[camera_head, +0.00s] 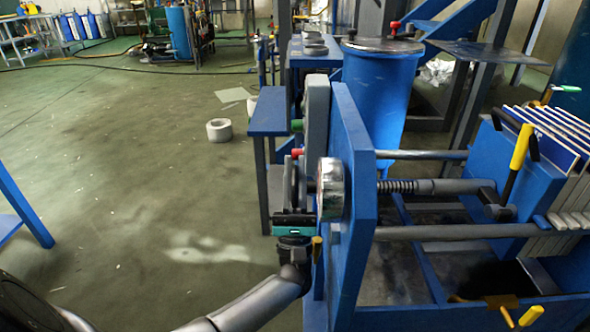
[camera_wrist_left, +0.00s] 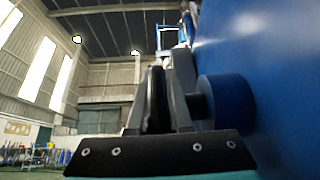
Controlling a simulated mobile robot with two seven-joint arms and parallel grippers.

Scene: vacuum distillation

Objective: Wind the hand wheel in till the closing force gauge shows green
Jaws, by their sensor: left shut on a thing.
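The hand wheel (camera_head: 289,183) is dark and seen nearly edge-on at the left side of the blue end plate (camera_head: 356,200). My left gripper (camera_head: 293,190) comes up from below and is shut on its rim. In the left wrist view the dark wheel rim (camera_wrist_left: 156,100) stands between the gripper's fingers (camera_wrist_left: 160,108), with a blue round boss (camera_wrist_left: 226,104) to the right. The closing force gauge (camera_head: 331,189) looks like the round chrome housing by the plate. It is side-on, so its colour reading is hidden. My right gripper is not in view.
A threaded spindle (camera_head: 398,187) and rails run right from the end plate to a blue block (camera_head: 510,160). A yellow-handled lever (camera_head: 520,147) rises there. A blue vessel (camera_head: 377,90) stands behind. A small blue table (camera_head: 268,111) is close behind the wheel; open floor lies left.

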